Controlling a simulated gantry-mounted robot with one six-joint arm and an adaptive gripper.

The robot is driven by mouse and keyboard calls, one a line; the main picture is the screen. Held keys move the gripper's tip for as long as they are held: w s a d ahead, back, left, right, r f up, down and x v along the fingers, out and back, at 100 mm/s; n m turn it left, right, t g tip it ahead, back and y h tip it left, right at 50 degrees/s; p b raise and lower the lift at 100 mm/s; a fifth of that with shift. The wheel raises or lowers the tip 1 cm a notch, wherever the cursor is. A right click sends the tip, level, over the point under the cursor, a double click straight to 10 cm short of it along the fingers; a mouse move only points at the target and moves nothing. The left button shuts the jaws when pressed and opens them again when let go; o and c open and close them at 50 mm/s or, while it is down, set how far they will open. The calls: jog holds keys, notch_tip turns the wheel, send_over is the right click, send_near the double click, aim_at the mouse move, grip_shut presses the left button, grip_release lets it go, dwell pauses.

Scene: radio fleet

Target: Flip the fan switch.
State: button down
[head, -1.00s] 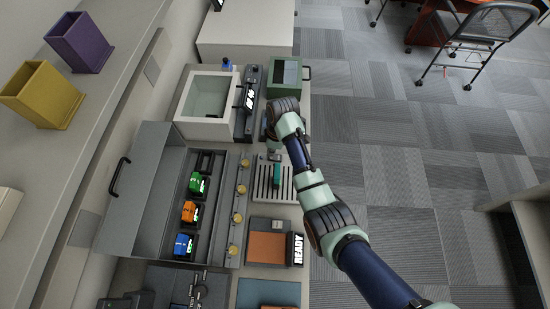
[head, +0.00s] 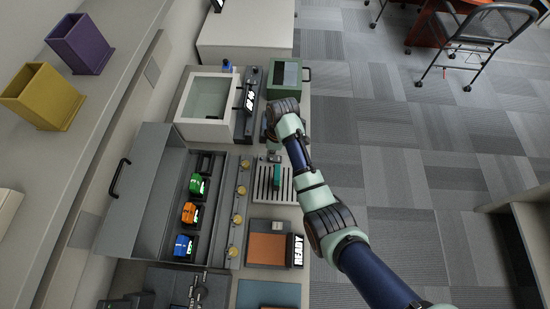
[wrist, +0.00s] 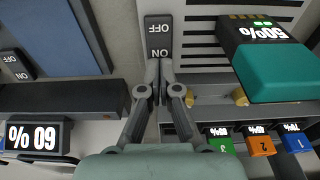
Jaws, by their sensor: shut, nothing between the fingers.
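A dark rocker switch (wrist: 158,38) with white OFF and ON lettering stands beside a slatted vent (wrist: 205,48) in the wrist view. The lettering is upside down there, with OFF at the top and ON nearest my gripper. My gripper (wrist: 159,78) is shut and empty, its fingertips at the ON end of this switch. I cannot tell whether they touch it or which side is pressed. A second OFF/ON switch (wrist: 15,66) is at the left edge. In the head view my arm hides most of the gripper and the switch, above the slatted vent (head: 262,185).
A teal block with a 50% display (wrist: 285,72) sits on the vent. A 60% display (wrist: 35,137) is at lower left. Green, orange and blue radios (head: 188,212) stand in a grey open-lidded case (head: 140,200).

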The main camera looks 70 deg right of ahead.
jog(key=shift+f+b, duration=0.65)
jog(key=shift+f, duration=0.6)
dwell(0.7)
jog(key=shift+r, duration=0.1)
notch_tip(320, 180, up, 7)
jog(key=p, duration=0.7)
dwell(0.4)
